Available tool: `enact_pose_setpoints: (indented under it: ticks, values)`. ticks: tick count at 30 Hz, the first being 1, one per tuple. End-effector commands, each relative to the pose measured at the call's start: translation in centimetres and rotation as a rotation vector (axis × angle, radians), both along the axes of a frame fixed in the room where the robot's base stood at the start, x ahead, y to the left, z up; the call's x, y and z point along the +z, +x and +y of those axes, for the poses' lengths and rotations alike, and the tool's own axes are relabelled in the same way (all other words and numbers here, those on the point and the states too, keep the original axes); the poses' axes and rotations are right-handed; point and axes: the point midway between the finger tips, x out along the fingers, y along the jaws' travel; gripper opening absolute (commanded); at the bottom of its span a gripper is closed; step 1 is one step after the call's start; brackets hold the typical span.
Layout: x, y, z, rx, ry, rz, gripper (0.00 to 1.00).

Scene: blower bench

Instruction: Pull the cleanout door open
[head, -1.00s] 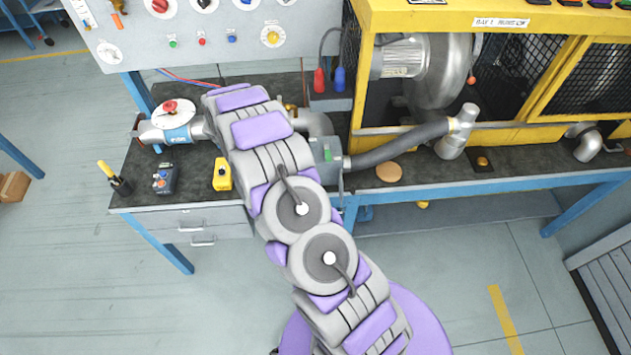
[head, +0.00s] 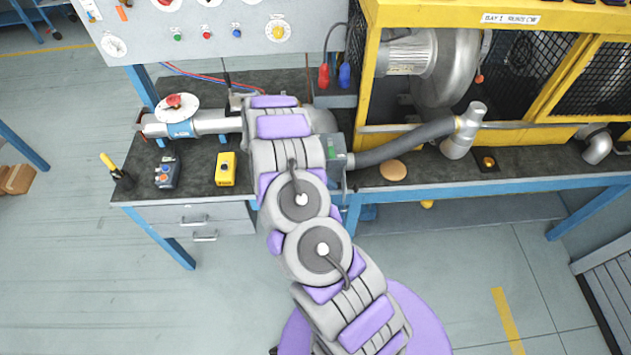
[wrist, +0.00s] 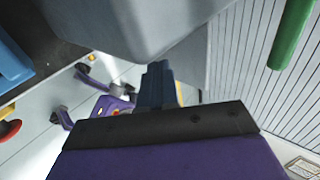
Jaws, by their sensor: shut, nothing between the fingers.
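A grey box (head: 337,172) stands on the bench at the left end of the ribbed hose, partly hidden by my arm. A small green part (head: 332,153) shows on it. I cannot make out the cleanout door's outline or whether it is ajar. In the wrist view, a large grey body (wrist: 140,22) fills the top and a green bar (wrist: 291,32) stands at upper right. My gripper (wrist: 156,82) shows there as narrow dark fingers, shut and empty, just below the grey body and left of the green bar. Contact cannot be told. In the head view my arm hides it.
A metal pipe (head: 218,121) with a red-knobbed valve (head: 176,104) lies left of my arm. A yellow box (head: 226,168) and a grey-blue device (head: 167,172) sit on the bench front. The ribbed hose (head: 400,148) runs right towards the yellow blower cage (head: 369,60).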

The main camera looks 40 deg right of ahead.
Motion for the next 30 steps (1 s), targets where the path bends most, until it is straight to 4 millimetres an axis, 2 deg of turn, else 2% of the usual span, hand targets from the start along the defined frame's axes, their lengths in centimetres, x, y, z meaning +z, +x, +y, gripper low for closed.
enact_pose_setpoints:
  ticks: [6,20,30]
  values:
    - [-0.1,-0.9,-1.3,-0.001,0.000,0.001,0.00]
    - [0.2,-1.0,-1.6,0.006,-0.001,0.000,0.00]
    - [0.6,-1.3,-2.0,0.092,-0.008,-0.001,0.00]
